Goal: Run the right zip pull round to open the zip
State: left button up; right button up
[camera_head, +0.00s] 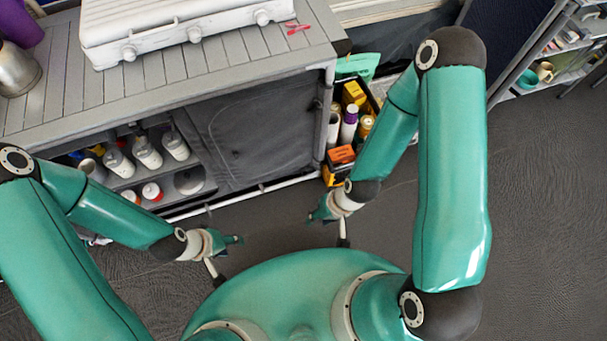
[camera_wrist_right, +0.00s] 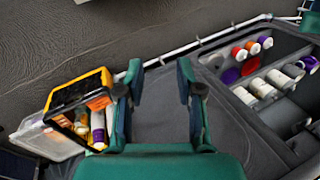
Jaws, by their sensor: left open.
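The grey fabric front panel (camera_head: 262,125) of the camping kitchen unit hangs closed over its right part, with a faint curved zip line on it. I cannot make out the zip pull. The panel also shows between and beyond the fingers in the right wrist view (camera_wrist_right: 160,124). My right gripper (camera_head: 318,212) is below the panel's lower right corner in the head view, apart from it. Its two fingers stand apart with nothing between them in the right wrist view (camera_wrist_right: 162,85). My left gripper (camera_head: 232,240) is open and empty, in front of the unit and lower left of the panel.
Open shelves (camera_head: 188,183) left of the panel hold several white bottles. A crate (camera_head: 372,100) of bottles and boxes stands right of the unit, close to my right forearm. A white case (camera_head: 180,25) and a red peg (camera_head: 297,28) lie on the slatted top. The floor (camera_head: 545,190) at right is clear.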

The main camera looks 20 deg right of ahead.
jog(key=w+d+f+t+b, duration=0.1)
jog(key=w+f+t+b, duration=0.1)
jog(key=w+f+b, duration=0.6)
jog(key=w+d+f+n+t+h+b, duration=0.1)
jog(key=w+f+t+b, duration=0.3)
jog(key=f, duration=0.8)
jog(key=w+d+f+t+b, duration=0.1)
jog(key=w+f+b, duration=0.2)
jog(key=f+b, duration=0.55)
jog(key=n+t+h+b, duration=0.1)
jog(key=t+h+b, duration=0.35)
jog(key=b, duration=0.85)
send_near(303, 175)
jog(key=shift+t+y, duration=0.75)
jog(key=shift+y, duration=0.2)
jog(key=shift+d+f+b+x, duration=0.1)
jog(key=shift+d+b+x, duration=0.15)
jog(key=shift+b+x, duration=1.15)
jog(key=shift+d+f+b+x, duration=0.1)
jog(key=shift+d+b+x, duration=0.15)
jog(key=shift+b+x, duration=1.1)
jog(key=shift+d+f+b+x, duration=0.1)
jog(key=shift+d+b+x, duration=0.1)
jog(key=shift+b+x, duration=1.2)
jog(key=shift+w+f+p, duration=0.1)
jog(key=shift+w+p, duration=0.2)
jog(key=shift+p, duration=0.15)
grip_shut()
